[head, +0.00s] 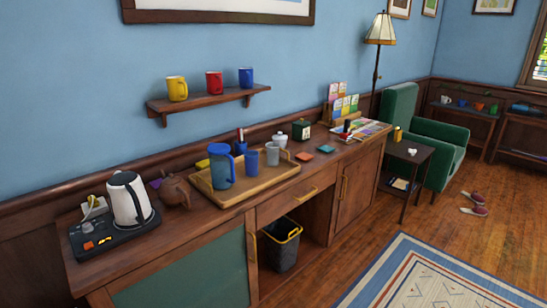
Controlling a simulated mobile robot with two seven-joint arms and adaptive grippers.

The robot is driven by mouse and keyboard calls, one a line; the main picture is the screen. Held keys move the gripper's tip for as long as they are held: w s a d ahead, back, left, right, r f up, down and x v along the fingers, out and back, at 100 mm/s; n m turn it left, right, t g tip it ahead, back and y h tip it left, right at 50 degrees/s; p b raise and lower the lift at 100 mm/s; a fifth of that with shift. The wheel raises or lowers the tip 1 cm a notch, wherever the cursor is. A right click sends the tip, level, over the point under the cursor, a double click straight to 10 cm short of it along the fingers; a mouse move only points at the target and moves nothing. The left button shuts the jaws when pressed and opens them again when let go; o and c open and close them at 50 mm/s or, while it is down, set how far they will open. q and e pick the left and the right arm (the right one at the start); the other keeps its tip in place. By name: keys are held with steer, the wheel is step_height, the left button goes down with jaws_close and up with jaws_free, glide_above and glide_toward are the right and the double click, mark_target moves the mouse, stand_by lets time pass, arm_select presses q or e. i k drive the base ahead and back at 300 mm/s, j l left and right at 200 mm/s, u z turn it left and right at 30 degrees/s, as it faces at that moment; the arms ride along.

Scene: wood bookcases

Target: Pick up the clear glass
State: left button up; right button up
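A greyish, see-through glass (272,154), which looks like the clear glass, stands upright on a wooden tray (232,199) on the sideboard. A blue tumbler (251,164) stands just to its left on the same tray. A taller blue pitcher (221,168) stands further left on the tray. Neither of my grippers shows in the head view, and nothing is touching the glass.
A kettle (129,197) on a black base and a brown teapot (175,192) stand left of the tray. A white lidded jar (280,140) is close behind the glass. A wall shelf (208,100) with mugs hangs above. Floor (400,215) is open before the sideboard, beside a rug.

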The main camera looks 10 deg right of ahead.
mark_target(272, 149)
steer(key=i+l, duration=0.2)
steer(key=l, duration=0.15)
steer(key=i+l, duration=0.2)
steer(key=l, duration=0.15)
steer(key=i+l, duration=0.4)
steer(key=l, duration=0.25)
steer(key=i+l+u, duration=0.1)
steer(key=l, duration=0.25)
steer(key=i, duration=0.1)
